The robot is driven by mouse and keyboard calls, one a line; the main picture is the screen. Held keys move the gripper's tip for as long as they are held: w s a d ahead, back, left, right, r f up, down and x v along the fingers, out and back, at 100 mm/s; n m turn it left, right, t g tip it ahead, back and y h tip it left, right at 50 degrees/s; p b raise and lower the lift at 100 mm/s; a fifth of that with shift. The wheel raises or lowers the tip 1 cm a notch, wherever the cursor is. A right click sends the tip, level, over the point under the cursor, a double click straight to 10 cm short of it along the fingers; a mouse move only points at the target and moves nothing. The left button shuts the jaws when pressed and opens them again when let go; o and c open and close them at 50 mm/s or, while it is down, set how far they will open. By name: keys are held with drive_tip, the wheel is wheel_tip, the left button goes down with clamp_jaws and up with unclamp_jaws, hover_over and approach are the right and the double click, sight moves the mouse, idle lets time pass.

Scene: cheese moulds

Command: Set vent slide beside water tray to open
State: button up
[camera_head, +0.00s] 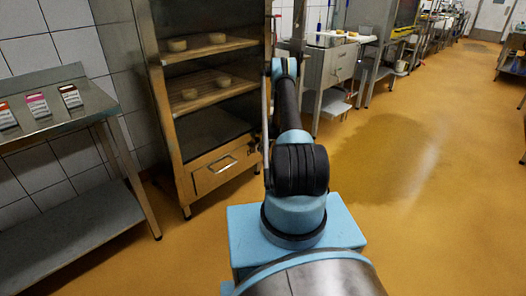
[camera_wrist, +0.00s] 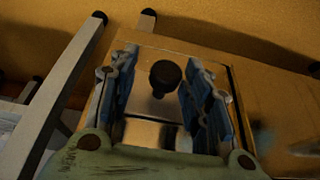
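In the wrist view, a black round knob (camera_wrist: 165,74) stands on a shiny metal plate (camera_wrist: 150,134), which appears to be the vent slide. My gripper (camera_wrist: 160,60) is open, with one blue-padded finger to the left of the knob and one to the right. Gaps show between the knob and both fingers. I cannot tell how far the slide is open. In the head view, a drawer front with a bar handle (camera_head: 222,164) sits low in the metal cabinet; it may be the water tray. My arm hides the gripper and the slide there.
The metal cabinet (camera_head: 150,75) has wooden shelves with several round cheeses. A steel table (camera_head: 90,108) with three small labelled packs stands at the left. Other benches (camera_head: 335,62) line the back. The orange floor (camera_head: 430,170) at right is clear, with a dark wet-looking patch.

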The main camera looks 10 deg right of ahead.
drive_tip(key=shift+r, duration=0.1)
drive_tip(key=v, duration=1.1)
drive_tip(key=shift+s+r, duration=0.15)
drive_tip(key=shift+r, duration=0.15)
drive_tip(key=shift+d, duration=0.15)
drive_tip(key=s+a+r+m, duration=0.15)
drive_tip(key=s+r, duration=0.25)
drive_tip(key=r, duration=0.7)
drive_tip(key=s+a+r, duration=0.2)
drive_tip(key=s+r, duration=0.3)
drive_tip(key=r, duration=0.7)
drive_tip(key=s+a+r+m+h, duration=0.1)
drive_tip(key=s+a+r, duration=0.1)
drive_tip(key=s+r, duration=0.55)
drive_tip(key=s+a+r+m, duration=0.1)
drive_tip(key=s+a+r, duration=0.1)
drive_tip(key=s+r, duration=0.6)
drive_tip(key=s+a+r+m+g, duration=0.1)
drive_tip(key=s+r, duration=0.1)
drive_tip(key=s, duration=0.9)
drive_tip(key=s+a+r+m, duration=0.1)
drive_tip(key=s, duration=1.1)
drive_tip(key=s+f, duration=0.3)
drive_tip(key=s, duration=0.5)
drive_tip(key=s+f+m+h, duration=0.1)
drive_tip(key=s+f, duration=0.3)
drive_tip(key=s, duration=0.5)
drive_tip(key=shift+h, duration=0.3)
